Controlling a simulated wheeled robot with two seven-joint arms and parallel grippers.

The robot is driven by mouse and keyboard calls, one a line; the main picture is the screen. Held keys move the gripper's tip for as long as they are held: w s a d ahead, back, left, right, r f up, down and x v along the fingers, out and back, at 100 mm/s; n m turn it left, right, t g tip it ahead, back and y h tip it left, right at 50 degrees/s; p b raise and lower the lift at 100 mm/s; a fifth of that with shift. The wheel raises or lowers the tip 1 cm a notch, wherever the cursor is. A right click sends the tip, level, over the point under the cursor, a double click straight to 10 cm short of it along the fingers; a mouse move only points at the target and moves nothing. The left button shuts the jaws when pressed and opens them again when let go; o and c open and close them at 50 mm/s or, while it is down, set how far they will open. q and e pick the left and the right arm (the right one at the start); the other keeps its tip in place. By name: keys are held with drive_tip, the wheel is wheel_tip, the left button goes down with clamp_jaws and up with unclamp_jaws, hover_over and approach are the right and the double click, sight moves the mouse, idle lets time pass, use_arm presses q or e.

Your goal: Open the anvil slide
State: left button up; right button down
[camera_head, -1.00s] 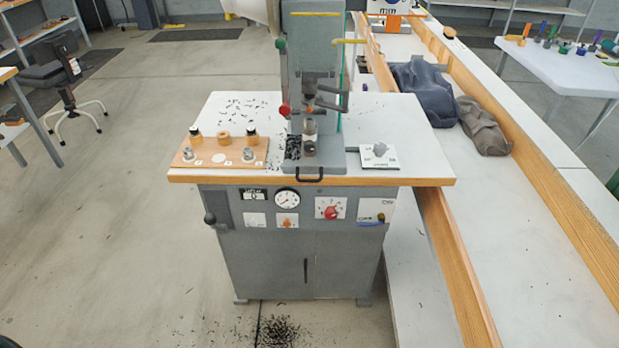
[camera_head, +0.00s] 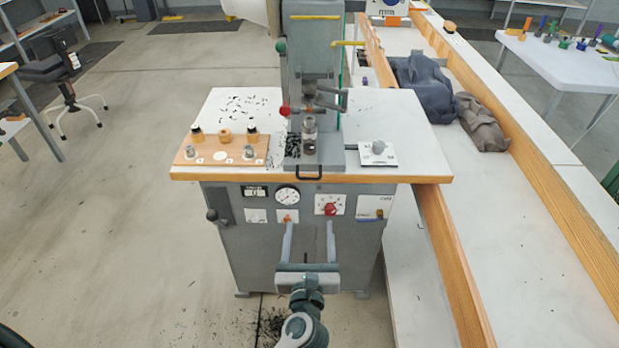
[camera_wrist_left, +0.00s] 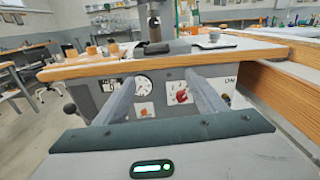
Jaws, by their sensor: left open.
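The grey press (camera_head: 313,75) stands on a white, wood-edged worktable. The anvil slide (camera_head: 328,160) lies at its foot, with a dark bar handle (camera_head: 309,177) at the table's front edge. My left gripper (camera_head: 309,226) is open and empty, in front of the cabinet and below the handle, apart from it. In the left wrist view its two fingers (camera_wrist_left: 158,79) are spread before the panel, with the table edge above them. The slide's front shows there as a dark shape (camera_wrist_left: 168,47); the handle is hard to make out. My right gripper is not in view.
A wooden board with small dies (camera_head: 224,158) lies left of the slide, and a white plate with a grey knob (camera_head: 378,153) lies right. The cabinet front carries a gauge (camera_head: 287,196) and a red knob (camera_head: 330,209). A wood-edged bench (camera_head: 500,230) runs along the right.

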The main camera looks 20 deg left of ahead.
use_arm(q)
drive_tip(key=shift+a+r, duration=0.2)
drive_tip(key=shift+r, duration=0.5)
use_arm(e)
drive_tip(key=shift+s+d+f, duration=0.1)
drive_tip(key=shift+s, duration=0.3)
use_arm(q)
drive_tip(key=p, duration=0.1)
approach(310, 178)
drive_tip(key=p+x, duration=0.1)
drive_tip(key=x, duration=0.7)
drive_tip(key=shift+w+a+f, duration=0.15)
drive_tip(key=shift+w, duration=0.1)
drive_tip(key=shift+w+a, duration=0.15)
drive_tip(key=shift+w, duration=0.7)
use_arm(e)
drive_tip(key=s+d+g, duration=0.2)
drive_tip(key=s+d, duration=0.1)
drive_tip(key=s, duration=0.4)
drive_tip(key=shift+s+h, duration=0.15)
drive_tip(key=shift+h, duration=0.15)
use_arm(q)
drive_tip(key=shift+c, duration=0.3)
